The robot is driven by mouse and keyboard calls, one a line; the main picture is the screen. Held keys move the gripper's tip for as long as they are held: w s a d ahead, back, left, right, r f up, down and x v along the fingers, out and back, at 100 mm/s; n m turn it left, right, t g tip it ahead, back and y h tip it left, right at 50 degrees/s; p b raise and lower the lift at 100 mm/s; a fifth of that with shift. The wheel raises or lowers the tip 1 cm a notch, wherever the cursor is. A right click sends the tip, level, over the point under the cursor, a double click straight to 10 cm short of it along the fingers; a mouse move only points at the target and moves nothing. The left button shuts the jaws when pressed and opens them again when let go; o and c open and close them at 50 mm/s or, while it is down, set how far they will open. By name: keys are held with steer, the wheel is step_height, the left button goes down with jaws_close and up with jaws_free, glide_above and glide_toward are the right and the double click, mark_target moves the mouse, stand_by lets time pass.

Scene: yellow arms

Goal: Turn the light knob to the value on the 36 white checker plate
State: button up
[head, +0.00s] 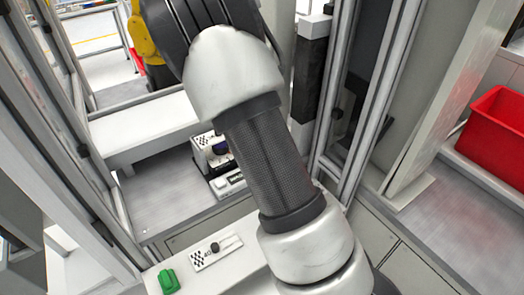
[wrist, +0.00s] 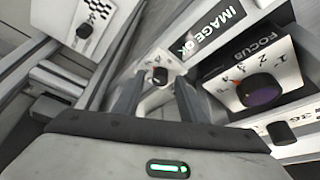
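My gripper (wrist: 160,90) shows in the wrist view with its two fingers apart and nothing held between them. A small white plate with a black knob (wrist: 160,75) shows between and beyond the fingertips. At right is a white FOCUS dial (wrist: 278,68) with numbers and a dark knob (wrist: 260,90). Below it a white plate with a black knob (wrist: 282,132) carries print that looks like 36. A white checker plate (wrist: 97,12) with a black knob (wrist: 84,31) is at upper left. I cannot tell which knob is the light knob. The gripper is hidden in the head view.
A black IMAGE OK sign (wrist: 214,28) is near the FOCUS dial. In the head view, a checkered plate (head: 215,252) and a green object (head: 168,281) sit on the front ledge. Metal frame posts (head: 368,90) flank my arm. A red bin (head: 495,135) is at right.

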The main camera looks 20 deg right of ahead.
steer(key=p+v, duration=0.3)
steer(key=v, duration=1.4)
steer(key=shift+a+p, duration=0.15)
steer(key=shift+p, duration=0.15)
steer(key=shift+r, duration=0.1)
steer(key=s+a+r+n+t+y, duration=0.1)
steer(key=s+r+n, duration=0.3)
steer(key=s+r, duration=0.4)
steer(key=s+a+r+n+t+y+p, duration=0.1)
steer(key=s+r+n, duration=0.3)
steer(key=s+r, duration=0.4)
steer(key=s+a, duration=0.1)
steer(key=s, duration=0.4)
steer(key=shift+r+y, duration=0.15)
steer(key=shift+y, duration=0.25)
steer(key=shift+s, duration=0.1)
